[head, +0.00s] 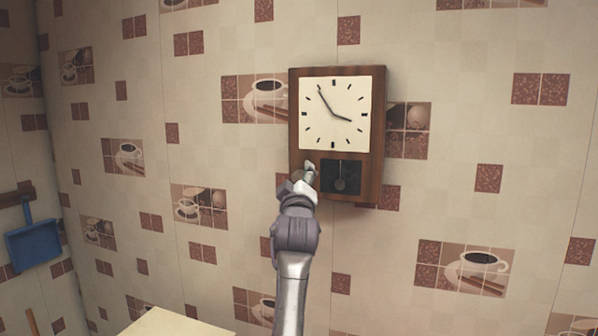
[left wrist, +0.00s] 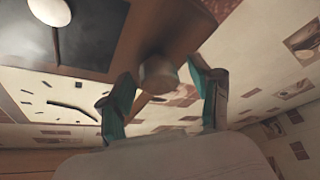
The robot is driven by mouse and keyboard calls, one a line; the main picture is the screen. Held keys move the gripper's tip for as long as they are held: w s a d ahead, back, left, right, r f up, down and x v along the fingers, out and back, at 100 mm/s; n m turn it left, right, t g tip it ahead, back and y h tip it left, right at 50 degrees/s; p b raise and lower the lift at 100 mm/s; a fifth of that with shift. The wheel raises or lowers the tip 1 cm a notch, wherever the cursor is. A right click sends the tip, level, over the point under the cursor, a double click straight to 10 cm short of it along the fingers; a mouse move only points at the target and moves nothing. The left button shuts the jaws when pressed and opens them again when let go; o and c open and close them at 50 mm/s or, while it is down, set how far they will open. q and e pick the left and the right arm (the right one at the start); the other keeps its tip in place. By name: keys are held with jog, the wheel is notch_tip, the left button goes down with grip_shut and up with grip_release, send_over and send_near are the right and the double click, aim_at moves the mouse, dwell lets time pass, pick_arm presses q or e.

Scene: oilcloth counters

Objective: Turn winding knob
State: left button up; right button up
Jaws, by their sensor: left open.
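A wooden wall clock (head: 380,150) with a square white face and black hands hangs on the papered wall. A dark window with a pendulum (head: 341,178) is set below the face. My left gripper (head: 308,172) is at the clock's lower left, in front of the wood beside the pendulum window. In the left wrist view a short round knob (left wrist: 159,75) sticks out from the clock's wood. The open left gripper (left wrist: 163,100) has one teal-padded finger on each side of it, with gaps that look visible. In the head view the gripper hides the knob. My right gripper is not in view.
A blue dustpan (head: 34,246) hangs on the wall at the far left. A pale flat surface (head: 175,323) shows at the bottom edge. The wall around the clock is clear.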

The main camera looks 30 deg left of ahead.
pick_arm(q)
jog(key=shift+w+a, duration=0.1)
jog(key=shift+w, duration=0.05)
jog(key=c, duration=1.2)
jog(key=shift+o, duration=0.2)
jog(key=shift+m, duration=0.3)
